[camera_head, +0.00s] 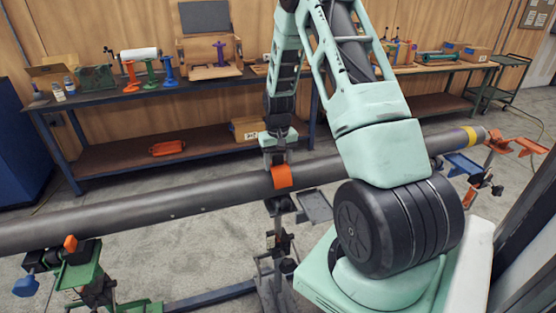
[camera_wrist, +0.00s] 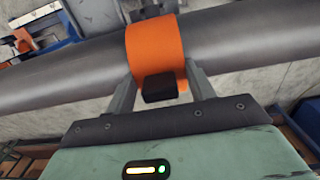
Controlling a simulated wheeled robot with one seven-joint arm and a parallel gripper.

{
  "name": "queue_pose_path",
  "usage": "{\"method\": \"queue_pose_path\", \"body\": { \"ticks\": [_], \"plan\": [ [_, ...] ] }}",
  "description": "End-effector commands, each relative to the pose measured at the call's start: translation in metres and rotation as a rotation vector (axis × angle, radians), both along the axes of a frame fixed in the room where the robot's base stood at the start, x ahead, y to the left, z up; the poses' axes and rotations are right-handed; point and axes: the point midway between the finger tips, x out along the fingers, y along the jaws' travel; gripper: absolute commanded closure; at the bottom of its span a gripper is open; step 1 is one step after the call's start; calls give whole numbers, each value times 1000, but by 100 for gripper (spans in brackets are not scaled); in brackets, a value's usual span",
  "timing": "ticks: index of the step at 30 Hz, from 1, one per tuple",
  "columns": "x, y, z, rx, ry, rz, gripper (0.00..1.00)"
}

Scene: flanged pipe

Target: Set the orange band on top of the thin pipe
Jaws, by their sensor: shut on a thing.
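The long grey pipe (camera_head: 165,203) runs across the head view, and it also crosses the wrist view (camera_wrist: 65,82). The orange band (camera_head: 282,177) is a short curved piece at the pipe's middle stretch. In the wrist view the band (camera_wrist: 155,45) lies across the pipe's width, between my fingers. My gripper (camera_head: 278,158) is above the pipe and shut on the band; its fingers flank the band in the wrist view (camera_wrist: 160,75). I cannot tell whether the band's underside touches the pipe.
A green stand (camera_head: 85,270) bears the pipe at left, and a stand (camera_head: 282,245) is below its middle. A yellow ring (camera_head: 468,137) marks its right end, near orange and blue clamps. A workbench (camera_head: 120,97) with tools stands behind; an orange case (camera_head: 167,148) lies on its lower shelf.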

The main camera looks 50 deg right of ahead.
Motion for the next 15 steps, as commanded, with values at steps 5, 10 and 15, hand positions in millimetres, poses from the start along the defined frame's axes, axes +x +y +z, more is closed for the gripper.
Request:
{"method": "queue_pose_path", "body": {
  "ticks": [5,10,15],
  "plan": [
    [0,0,-8,0,0,0,70],
    [-1,0,-10,2,3,0,70],
    [-1,1,-12,3,4,0,70]
  ]
}}
